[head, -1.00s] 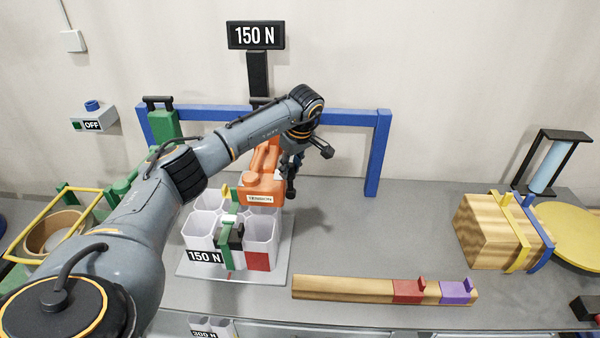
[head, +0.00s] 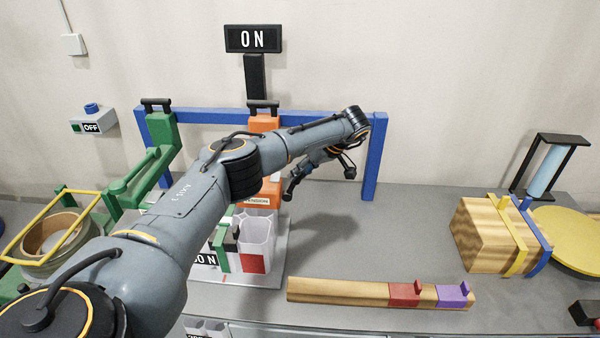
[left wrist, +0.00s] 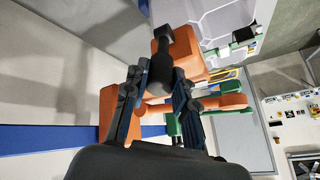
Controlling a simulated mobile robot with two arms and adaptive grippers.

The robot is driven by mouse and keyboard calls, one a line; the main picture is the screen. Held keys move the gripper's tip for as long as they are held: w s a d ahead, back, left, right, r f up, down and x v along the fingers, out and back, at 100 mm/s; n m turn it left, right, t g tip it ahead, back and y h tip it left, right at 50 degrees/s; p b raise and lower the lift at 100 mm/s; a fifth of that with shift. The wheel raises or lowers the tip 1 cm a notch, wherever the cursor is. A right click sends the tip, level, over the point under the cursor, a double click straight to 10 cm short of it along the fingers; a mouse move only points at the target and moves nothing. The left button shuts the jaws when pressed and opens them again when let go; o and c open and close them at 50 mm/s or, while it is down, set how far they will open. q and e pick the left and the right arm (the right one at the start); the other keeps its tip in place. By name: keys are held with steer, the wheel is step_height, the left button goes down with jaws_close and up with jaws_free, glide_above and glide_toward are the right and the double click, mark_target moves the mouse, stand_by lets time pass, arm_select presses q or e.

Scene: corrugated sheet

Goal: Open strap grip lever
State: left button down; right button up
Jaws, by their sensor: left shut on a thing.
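The orange strap tool (head: 263,124) stands at the blue frame, with a black handle on top and a lower orange body (head: 262,194) over the white cell block (head: 258,232). My left forearm hides its middle. In the left wrist view its orange parts (left wrist: 183,50) lie just past my fingers. My left gripper (head: 320,182) is right of the tool, below the blue bar. In the left wrist view the gripper (left wrist: 158,95) is shut on a dark lever grip (left wrist: 160,66) between its fingers. My right gripper is not in view.
The display (head: 254,39) reads 0 N. A green tool (head: 160,135) stands on the left beside a yellow frame (head: 50,222). A wooden bar (head: 335,290) lies in front. A strapped wood block (head: 490,235) is at right. The bench between them is clear.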

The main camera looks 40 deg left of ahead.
arm_select(q)
steer(key=shift+a, duration=0.1)
steer(key=c, duration=1.1)
jaws_free()
steer(key=shift+o, duration=0.2)
steer(key=v, duration=1.2)
